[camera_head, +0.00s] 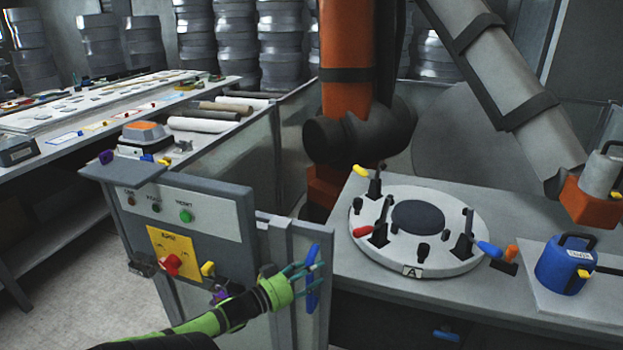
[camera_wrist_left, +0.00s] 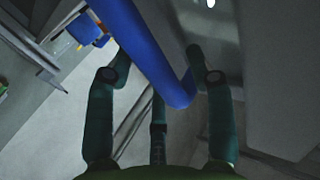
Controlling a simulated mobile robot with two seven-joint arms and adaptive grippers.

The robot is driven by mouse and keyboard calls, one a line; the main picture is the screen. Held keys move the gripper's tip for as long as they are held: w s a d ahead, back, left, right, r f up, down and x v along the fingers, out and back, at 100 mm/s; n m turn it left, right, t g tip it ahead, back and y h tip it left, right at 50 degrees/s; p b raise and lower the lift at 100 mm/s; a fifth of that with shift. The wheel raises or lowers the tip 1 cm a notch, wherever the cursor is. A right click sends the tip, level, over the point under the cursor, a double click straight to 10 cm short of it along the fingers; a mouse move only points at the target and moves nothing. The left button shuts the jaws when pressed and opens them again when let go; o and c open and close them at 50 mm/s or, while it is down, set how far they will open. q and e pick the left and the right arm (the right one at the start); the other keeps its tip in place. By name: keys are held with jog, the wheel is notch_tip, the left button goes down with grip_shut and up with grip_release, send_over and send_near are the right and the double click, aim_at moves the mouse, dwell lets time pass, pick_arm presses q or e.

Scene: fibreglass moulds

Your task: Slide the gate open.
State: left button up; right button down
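The gate (camera_head: 285,260) is a grey panel beside the control cabinet, with a blue vertical handle (camera_head: 313,285) near its right edge. My left gripper (camera_head: 306,272), green with dark teal fingers, reaches in from the left to the handle. In the left wrist view the blue handle (camera_wrist_left: 155,55) runs between the spread fingers of the left gripper (camera_wrist_left: 158,75). The fingers stand apart on either side of the handle, and a gap shows on both sides. Whether any finger touches it is unclear. My right gripper is in neither view.
The control cabinet (camera_head: 190,215) with a red knob (camera_head: 171,265) and a green button (camera_head: 186,216) stands close beside my left arm. Right of the gate is a table with a round white fixture (camera_head: 415,240) and a blue canister (camera_head: 565,265). An orange and grey robot arm (camera_head: 345,100) stands behind.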

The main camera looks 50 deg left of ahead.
pick_arm(q)
jog(key=s, duration=1.2)
dwell(0.5)
jog(key=s+d+f+n+g+y, duration=0.1)
jog(key=s+d+f+g, duration=0.15)
jog(key=f, duration=0.65)
jog(key=s+d+f+g+y, duration=0.1)
jog(key=s+f+g, duration=0.25)
jog(key=f, duration=0.55)
jog(key=s+d+f+n+g+y, duration=0.1)
jog(key=s+d+f+g, duration=0.15)
jog(key=f, duration=0.75)
jog(key=s+d+f+m+g+h, duration=0.1)
jog(key=s+d+f+g, duration=0.1)
jog(key=s+d+f, duration=0.2)
jog(key=s+d+f+m+g+h, duration=0.1)
jog(key=s+d+f, duration=0.4)
jog(key=d, duration=0.6)
jog(key=s+d+f+m+g+h, duration=0.1)
jog(key=s+d+f+m+g, duration=0.1)
jog(key=s+d+f+g, duration=0.3)
notch_tip(320, 180, down, 3)
jog(key=d, duration=0.3)
jog(key=shift+m, duration=0.4)
